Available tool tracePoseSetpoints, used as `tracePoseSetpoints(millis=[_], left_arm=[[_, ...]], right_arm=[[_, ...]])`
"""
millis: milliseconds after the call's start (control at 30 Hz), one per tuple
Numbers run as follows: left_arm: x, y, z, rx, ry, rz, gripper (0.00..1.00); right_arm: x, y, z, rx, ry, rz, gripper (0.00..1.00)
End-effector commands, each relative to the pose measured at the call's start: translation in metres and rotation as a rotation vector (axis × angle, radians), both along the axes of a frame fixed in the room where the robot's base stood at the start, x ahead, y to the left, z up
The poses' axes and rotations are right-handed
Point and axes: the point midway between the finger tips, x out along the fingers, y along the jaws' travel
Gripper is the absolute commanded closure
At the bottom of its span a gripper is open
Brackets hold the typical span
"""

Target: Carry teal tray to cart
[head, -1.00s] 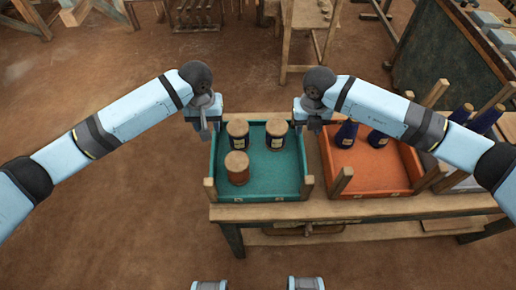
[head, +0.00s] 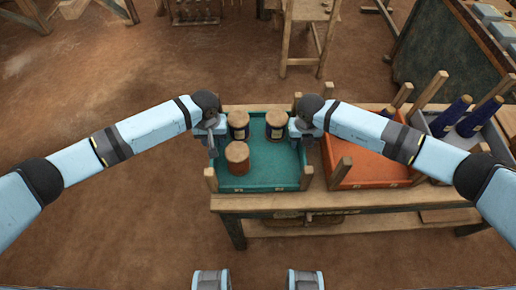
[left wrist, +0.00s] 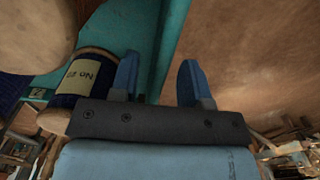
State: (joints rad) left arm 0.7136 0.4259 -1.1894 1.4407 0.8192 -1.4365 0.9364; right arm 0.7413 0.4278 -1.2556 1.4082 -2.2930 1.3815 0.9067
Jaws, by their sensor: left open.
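The teal tray (head: 262,184) sits on the wooden bench and holds several thread spools, among them an orange-brown one (head: 237,158) and dark blue ones (head: 238,124). My left gripper (head: 212,150) is at the tray's left wall. In the left wrist view its blue fingers (left wrist: 160,84) are apart, with the teal tray wall (left wrist: 166,50) running between them and a labelled blue spool (left wrist: 84,78) beside them. My right gripper (head: 297,135) is at the tray's right wall; its fingers are too small and covered to read. The cart cannot be made out for certain.
An orange tray (head: 365,165) stands close to the right of the teal tray on the bench (head: 350,202). A grey tray (head: 440,130) with dark blue cones is further right. Wooden posts (head: 342,172) rise at tray corners. Bare floor lies left and in front.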

Motion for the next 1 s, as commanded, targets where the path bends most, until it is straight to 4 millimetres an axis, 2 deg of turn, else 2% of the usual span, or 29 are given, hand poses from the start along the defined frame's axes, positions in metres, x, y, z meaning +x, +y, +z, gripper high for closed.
tracePoseSetpoints(millis=[200,533,567,733,1000], left_arm=[[0.0,0.0,-0.019,0.0,0.0,0.001,0.57],[0.0,0.0,-0.022,0.0,0.0,0.001,0.57],[0.0,0.0,-0.022,0.0,0.0,0.001,0.6],[0.0,0.0,-0.022,0.0,0.0,0.001,0.99],[0.0,0.0,-0.022,0.0,0.0,0.001,1.0]], right_arm=[[0.0,0.0,-0.019,0.001,0.0,-0.001,0.57],[0.0,0.0,-0.022,0.001,0.0,0.0,0.57],[0.0,0.0,-0.022,0.001,0.0,0.0,0.6],[0.0,0.0,-0.022,0.001,0.0,0.0,0.99],[0.0,0.0,-0.022,0.0,0.0,0.0,1.0]])
